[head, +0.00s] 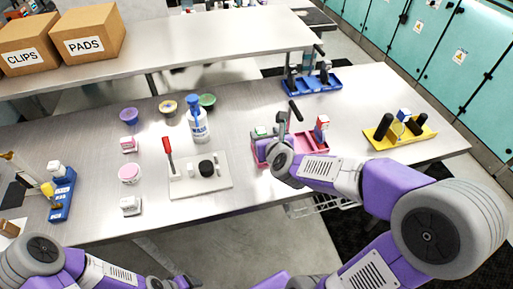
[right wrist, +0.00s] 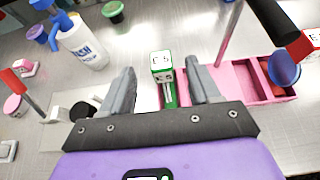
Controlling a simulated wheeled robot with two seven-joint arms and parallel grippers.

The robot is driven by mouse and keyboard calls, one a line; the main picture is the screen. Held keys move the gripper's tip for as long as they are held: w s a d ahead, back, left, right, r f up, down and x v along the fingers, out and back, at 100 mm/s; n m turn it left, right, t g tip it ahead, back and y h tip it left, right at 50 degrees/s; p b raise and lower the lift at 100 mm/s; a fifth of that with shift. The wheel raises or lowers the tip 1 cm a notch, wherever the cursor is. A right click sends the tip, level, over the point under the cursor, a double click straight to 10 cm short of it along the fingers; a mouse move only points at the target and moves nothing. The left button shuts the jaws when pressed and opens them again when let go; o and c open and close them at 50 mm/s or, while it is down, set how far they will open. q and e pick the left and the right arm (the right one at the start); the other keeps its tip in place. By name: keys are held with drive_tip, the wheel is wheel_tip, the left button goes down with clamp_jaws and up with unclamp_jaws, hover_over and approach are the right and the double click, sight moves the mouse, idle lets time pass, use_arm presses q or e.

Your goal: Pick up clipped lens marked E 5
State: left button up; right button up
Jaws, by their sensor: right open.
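The clipped lens (right wrist: 162,66) shows in the right wrist view as a small white block with a green edge, marked E 5, above a green clip-like part. It stands at the pink tray (right wrist: 238,78). My right gripper (right wrist: 162,84) is open, with one finger on each side of the lens and visible gaps between. In the head view the pink tray (head: 314,138) is partly hidden by my right wrist, and a green-topped white block (head: 261,131) shows at its left. The left arm is low at the left; its gripper (head: 182,283) is cut by the bottom edge.
A wash bottle (head: 198,122), several small bowls and a white board (head: 215,182) with a red-handled tool lie left of the tray. A red-and-white block (head: 321,127) stands at the tray's right. A yellow tray (head: 392,138) is farther right, a blue rack (head: 316,84) behind.

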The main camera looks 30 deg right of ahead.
sight(260, 132)
drive_tip(key=x, duration=0.2)
drive_tip(key=f+x, duration=0.1)
drive_tip(key=x, duration=0.2)
drive_tip(key=b+x, duration=0.1)
drive_tip(key=x, duration=0.1)
drive_tip(key=shift+s+f, duration=0.2)
drive_tip(key=shift+f, duration=0.1)
drive_tip(key=shift+w+f, duration=0.15)
drive_tip(key=shift+w, duration=0.25)
drive_tip(key=shift+c, duration=0.4)
clamp_jaws()
